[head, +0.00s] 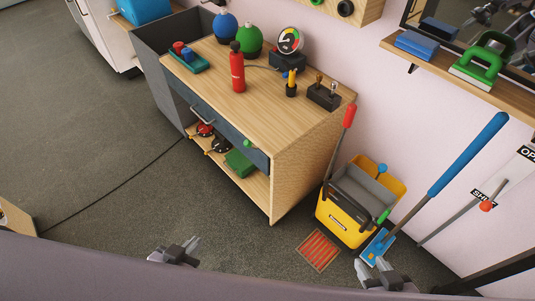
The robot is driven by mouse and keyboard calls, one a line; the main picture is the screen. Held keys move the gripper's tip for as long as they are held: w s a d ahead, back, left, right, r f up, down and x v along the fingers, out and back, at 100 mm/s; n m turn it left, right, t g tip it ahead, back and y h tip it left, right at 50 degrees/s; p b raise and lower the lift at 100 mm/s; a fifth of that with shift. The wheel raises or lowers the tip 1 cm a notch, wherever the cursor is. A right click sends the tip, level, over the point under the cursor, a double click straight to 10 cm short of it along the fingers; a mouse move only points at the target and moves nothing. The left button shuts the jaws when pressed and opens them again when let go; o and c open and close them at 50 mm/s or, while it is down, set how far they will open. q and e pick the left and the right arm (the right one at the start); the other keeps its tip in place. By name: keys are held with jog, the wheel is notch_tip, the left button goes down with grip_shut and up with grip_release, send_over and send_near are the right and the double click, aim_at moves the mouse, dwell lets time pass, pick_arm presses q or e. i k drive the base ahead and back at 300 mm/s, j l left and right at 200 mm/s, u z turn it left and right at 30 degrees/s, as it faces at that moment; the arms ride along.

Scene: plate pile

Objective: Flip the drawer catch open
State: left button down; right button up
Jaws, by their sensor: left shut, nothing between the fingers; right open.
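The wooden workbench (258,80) has a dark blue-grey drawer (225,130) in its front, which looks closed. A metal bar handle (202,115) is on the drawer's left part. A small green piece (248,143), which looks like the catch, is at the drawer's right end; its exact position is too small to tell. My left gripper (190,243) is shut and empty at the bottom of the view, well apart from the drawer. My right gripper (371,266) is open and empty at the lower right, also far from the drawer.
A yellow mop bucket (345,226) stands right of the bench, with a blue-handled mop (455,165) beside it. A red floor grate (318,251) lies before the bucket. A red bottle (237,72) stands on the bench. The floor before the drawer is clear.

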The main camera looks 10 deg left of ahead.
aim_at(247, 143)
jog(key=l, duration=0.7)
jog(key=i+l, duration=0.1)
jog(key=l, duration=0.6)
